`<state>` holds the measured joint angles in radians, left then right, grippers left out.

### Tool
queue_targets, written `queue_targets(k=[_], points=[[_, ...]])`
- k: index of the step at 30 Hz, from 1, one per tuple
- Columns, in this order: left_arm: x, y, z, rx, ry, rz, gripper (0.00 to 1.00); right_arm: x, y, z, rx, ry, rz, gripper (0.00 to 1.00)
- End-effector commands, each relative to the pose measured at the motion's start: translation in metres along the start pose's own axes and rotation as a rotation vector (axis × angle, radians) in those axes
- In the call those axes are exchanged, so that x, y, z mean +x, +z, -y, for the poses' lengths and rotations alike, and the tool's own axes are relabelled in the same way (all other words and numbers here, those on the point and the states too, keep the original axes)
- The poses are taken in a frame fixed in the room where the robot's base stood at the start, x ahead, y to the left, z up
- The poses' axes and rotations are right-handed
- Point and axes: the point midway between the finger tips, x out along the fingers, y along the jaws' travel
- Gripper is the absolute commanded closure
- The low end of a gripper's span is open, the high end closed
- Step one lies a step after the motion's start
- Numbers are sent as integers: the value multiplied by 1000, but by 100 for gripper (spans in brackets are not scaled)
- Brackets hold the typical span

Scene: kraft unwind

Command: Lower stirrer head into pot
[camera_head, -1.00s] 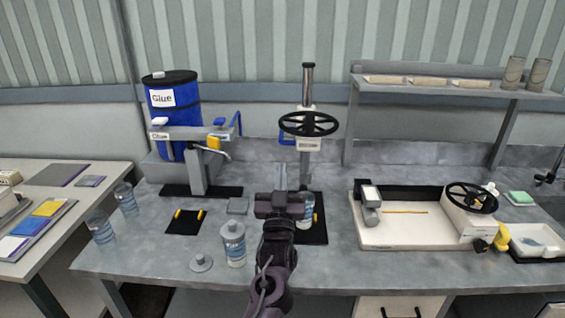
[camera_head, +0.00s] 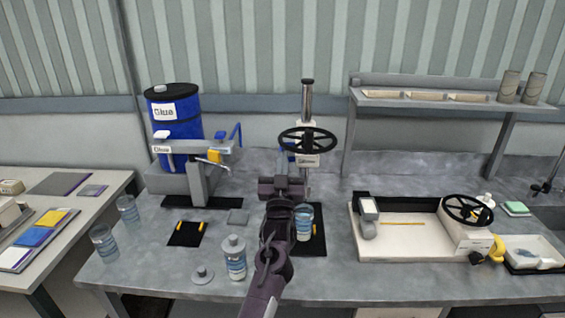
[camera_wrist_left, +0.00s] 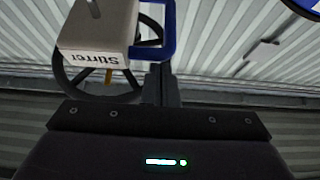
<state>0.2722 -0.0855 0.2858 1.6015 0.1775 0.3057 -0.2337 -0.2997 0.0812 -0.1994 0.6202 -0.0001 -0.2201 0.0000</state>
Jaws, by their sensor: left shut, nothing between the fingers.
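The white stirrer head (camera_head: 312,161), with its black handwheel (camera_head: 307,140), is on an upright metal column at the back of the bench. In the left wrist view, its "Stirrer" label (camera_wrist_left: 91,57) shows close up, with a blue handle (camera_wrist_left: 166,30) beside it. The pot (camera_head: 304,224), clear with a blue label, stands upright on a black mat below the head. My left gripper (camera_head: 283,183) is shut and empty, in front of and below the head. Its fingers (camera_wrist_left: 162,85) appear near the handle; contact is unclear. My right gripper is out of view.
A blue glue drum (camera_head: 178,122) stands on a dispenser at left. A capped bottle (camera_head: 234,262) and loose lid (camera_head: 203,275) are near the front edge. A white tray machine (camera_head: 410,238) is at right, under a shelf (camera_head: 455,100).

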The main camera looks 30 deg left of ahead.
Motion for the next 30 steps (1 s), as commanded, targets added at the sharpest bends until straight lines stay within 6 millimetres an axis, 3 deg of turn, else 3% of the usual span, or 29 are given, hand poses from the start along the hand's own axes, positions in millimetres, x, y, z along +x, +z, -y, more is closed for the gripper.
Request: queue_targets(k=[8, 24, 30], points=[[-14, 24, 0, 1, 1, 3, 100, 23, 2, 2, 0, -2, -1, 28], [-74, 127, 0, 1, 2, 10, 100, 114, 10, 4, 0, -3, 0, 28], [-79, 135, 0, 1, 0, 6, 100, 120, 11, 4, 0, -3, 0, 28]])
